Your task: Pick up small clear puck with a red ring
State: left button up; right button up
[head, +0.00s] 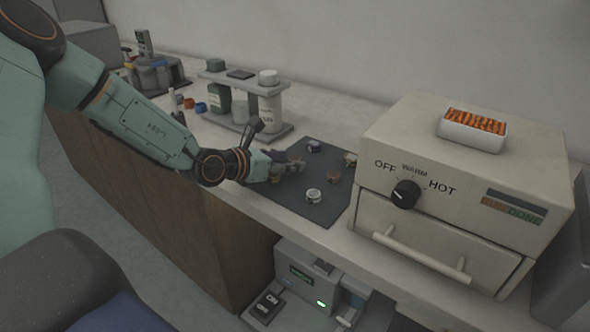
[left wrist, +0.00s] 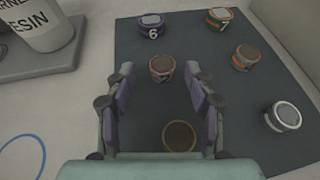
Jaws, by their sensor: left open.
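My left gripper (head: 284,168) is open over the left part of a dark mat (head: 325,214). In the left wrist view its two purple-padded fingers (left wrist: 166,92) stand apart with nothing held. A small puck with a reddish band (left wrist: 161,68) lies on the mat between the fingertip lines, near their far ends; part of a dark mark shows on its side. It looks like the red-ringed puck, but the colour is dull. My right gripper is not in view.
A bottle rack (head: 270,133) stands behind; an oven (head: 455,190) stands right.

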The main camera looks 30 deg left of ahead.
pick_arm(q)
jog(key=shift+w+d+r+b, duration=0.1)
jog(key=shift+w+d+b, duration=0.15)
jog(key=shift+d+b, duration=0.1)
jog(key=shift+w+a+f, duration=0.1)
jog(key=shift+w+f, duration=0.1)
jog(key=shift+w, duration=0.05)
jog(key=shift+s+r, duration=0.15)
jog(key=shift+s, duration=0.05)
jog(key=c, duration=0.5)
jog(key=shift+w, duration=0.1)
jog(key=c, duration=0.5)
jog(key=shift+c, duration=0.2)
